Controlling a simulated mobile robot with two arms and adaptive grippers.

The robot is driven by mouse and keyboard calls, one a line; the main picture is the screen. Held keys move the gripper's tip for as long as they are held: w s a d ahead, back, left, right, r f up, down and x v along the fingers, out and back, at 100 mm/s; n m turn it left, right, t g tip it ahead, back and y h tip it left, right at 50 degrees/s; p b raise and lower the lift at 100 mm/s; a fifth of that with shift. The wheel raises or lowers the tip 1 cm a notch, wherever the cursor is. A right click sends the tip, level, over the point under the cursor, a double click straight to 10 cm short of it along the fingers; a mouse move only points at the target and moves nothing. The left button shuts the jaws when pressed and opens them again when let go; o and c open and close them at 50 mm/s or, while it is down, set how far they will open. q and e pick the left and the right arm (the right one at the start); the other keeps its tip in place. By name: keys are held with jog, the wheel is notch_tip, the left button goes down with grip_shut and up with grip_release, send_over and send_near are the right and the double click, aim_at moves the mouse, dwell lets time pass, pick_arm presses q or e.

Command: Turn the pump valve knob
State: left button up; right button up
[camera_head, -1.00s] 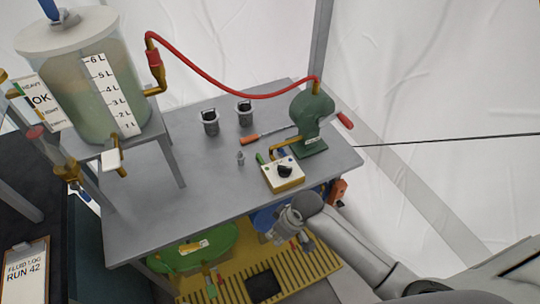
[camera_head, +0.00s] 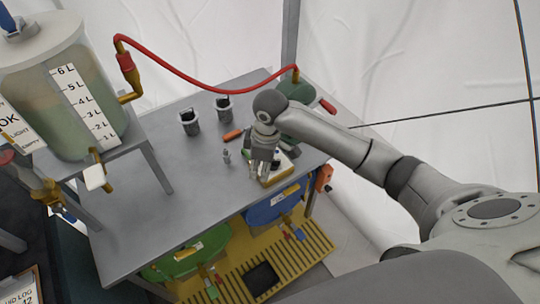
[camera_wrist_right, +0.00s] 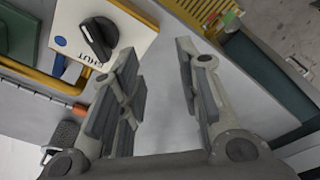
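The pump valve knob (camera_wrist_right: 97,38) is a black pointer knob on a cream-coloured box (camera_wrist_right: 64,24) with a yellow edge. Lettering reading "SHUT" and a blue dot sit beside it. In the head view my right gripper (camera_head: 262,168) is over the box (camera_head: 284,170) on the grey table and hides most of the knob. In the right wrist view my right gripper (camera_wrist_right: 157,52) is open with nothing between its fingers. The knob lies to the left of the fingers, not between them. My left gripper is not in view.
The green pump (camera_head: 296,92) is partly hidden behind my right arm, and a red hose (camera_head: 200,82) runs from it to the tank (camera_head: 70,90). Two grey cups (camera_head: 190,123) and a small metal piece (camera_head: 227,156) stand nearby. The table's left part (camera_head: 130,225) is clear.

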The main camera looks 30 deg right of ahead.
jog(key=w+d+r+h, duration=0.1)
jog(key=w+d+r, duration=0.3)
jog(key=d+r, duration=0.25)
jog(key=shift+n+g, duration=0.3)
jog(key=shift+g, duration=0.1)
jog(key=f, duration=0.6)
jog(key=a+f, duration=0.1)
jog(key=f, duration=0.3)
jog(key=shift+s+p, duration=0.25)
jog(key=shift+p, duration=0.15)
jog(key=shift+r, duration=0.1)
jog(key=shift+c, duration=0.2)
grip_shut()
